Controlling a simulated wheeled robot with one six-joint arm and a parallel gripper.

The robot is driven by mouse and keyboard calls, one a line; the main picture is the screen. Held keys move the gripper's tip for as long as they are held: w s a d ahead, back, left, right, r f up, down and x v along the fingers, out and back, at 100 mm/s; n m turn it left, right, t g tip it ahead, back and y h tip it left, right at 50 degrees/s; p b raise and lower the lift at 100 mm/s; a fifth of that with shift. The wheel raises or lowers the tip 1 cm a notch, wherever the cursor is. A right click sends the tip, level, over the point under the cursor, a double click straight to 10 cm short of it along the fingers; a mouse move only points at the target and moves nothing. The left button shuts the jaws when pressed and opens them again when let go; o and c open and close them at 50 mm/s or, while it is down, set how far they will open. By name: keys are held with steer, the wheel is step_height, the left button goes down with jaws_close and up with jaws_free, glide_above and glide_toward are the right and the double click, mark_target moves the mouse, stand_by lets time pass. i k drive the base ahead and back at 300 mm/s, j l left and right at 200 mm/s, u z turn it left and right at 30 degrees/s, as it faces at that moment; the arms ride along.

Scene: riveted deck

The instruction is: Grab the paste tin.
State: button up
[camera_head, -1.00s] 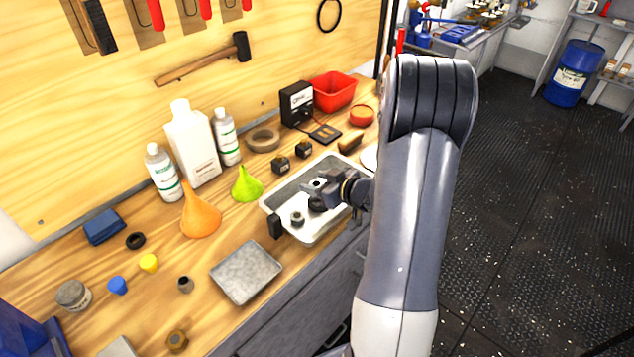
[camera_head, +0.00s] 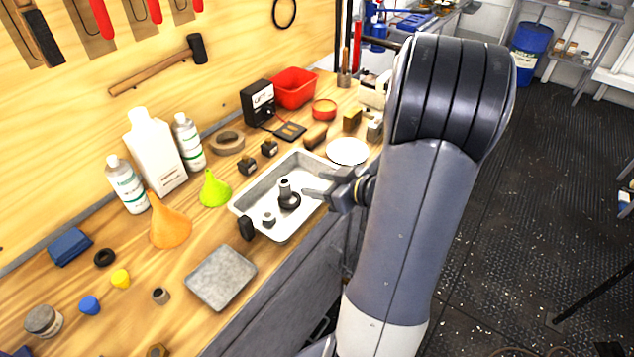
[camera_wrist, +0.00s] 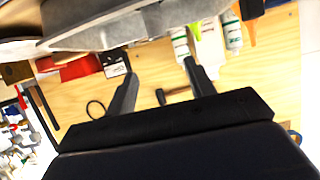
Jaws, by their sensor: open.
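A shallow red round container (camera_head: 324,109) stands farther back by the red bin. I cannot read a label on either, so which is the paste tin is unclear. My gripper (camera_head: 312,183) is open and empty at the right rim of the metal tray, far to the right of the grey-lidded tin. In the wrist view its two fingers (camera_wrist: 160,84) stand apart with nothing between them.
The metal tray (camera_head: 243,200) holds dark and grey metal parts. A flat grey tray (camera_head: 221,277), an orange funnel (camera_head: 169,222), a green funnel (camera_head: 214,190) and bottles (camera_head: 157,152) crowd the bench. A white disc (camera_head: 347,151) lies near my gripper. Some bare wood shows at the front left.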

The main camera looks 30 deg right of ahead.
mark_target(44, 321)
steer(key=u, duration=1.5)
steer(key=i+j, duration=0.1)
steer(key=j, duration=0.2)
steer(key=i+j, duration=0.1)
steer(key=j, duration=0.2)
